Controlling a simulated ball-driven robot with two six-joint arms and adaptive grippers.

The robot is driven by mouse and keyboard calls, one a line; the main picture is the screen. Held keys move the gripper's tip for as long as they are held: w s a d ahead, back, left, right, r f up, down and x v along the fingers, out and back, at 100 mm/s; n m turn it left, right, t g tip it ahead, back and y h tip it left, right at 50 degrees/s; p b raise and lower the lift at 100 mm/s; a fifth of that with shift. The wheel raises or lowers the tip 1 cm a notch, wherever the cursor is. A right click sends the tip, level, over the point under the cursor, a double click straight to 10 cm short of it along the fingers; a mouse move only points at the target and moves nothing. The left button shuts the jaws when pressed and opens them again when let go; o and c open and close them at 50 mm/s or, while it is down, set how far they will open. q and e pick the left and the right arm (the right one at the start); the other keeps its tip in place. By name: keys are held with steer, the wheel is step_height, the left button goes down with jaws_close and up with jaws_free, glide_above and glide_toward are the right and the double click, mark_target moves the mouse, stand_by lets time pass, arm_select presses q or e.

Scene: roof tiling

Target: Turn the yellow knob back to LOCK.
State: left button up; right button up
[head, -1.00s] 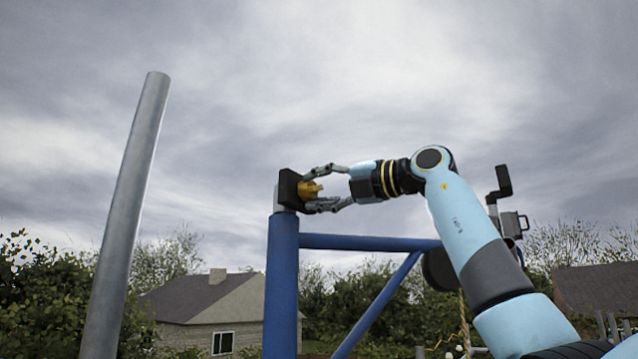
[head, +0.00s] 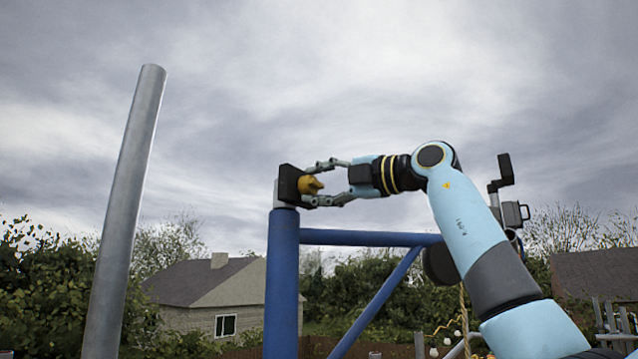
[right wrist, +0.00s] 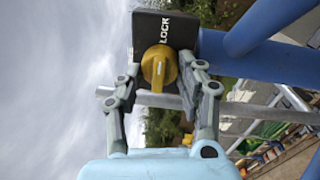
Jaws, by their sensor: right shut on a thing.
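The yellow knob (head: 311,185) sits on the face of a black box (head: 289,184) on top of a blue post. In the right wrist view the knob (right wrist: 159,66) is clear, with the white word LOCK (right wrist: 165,31) above it on the black plate. The knob's raised grip runs roughly up and down the picture, in line with the word; which end is the pointer I cannot tell. My right gripper (head: 311,184) is shut on the knob, one finger on each side of it. My left gripper is not in view.
The blue post (head: 283,285) carries a blue crossbar (head: 365,238) and a diagonal brace (head: 375,302), both below my right arm. A leaning grey pole (head: 124,210) stands at the left. Open sky lies above the box. A house (head: 215,295) and bushes are behind.

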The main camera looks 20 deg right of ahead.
steer(key=o, duration=1.1)
steer(key=shift+d, duration=0.1)
steer(key=shift+o, duration=0.2)
steer(key=shift+s+d, duration=0.1)
steer(key=shift+s, duration=0.05)
steer(key=v, duration=1.1)
steer(key=shift+s, duration=0.25)
steer(key=shift+d+f, duration=0.1)
steer(key=shift+d, duration=0.05)
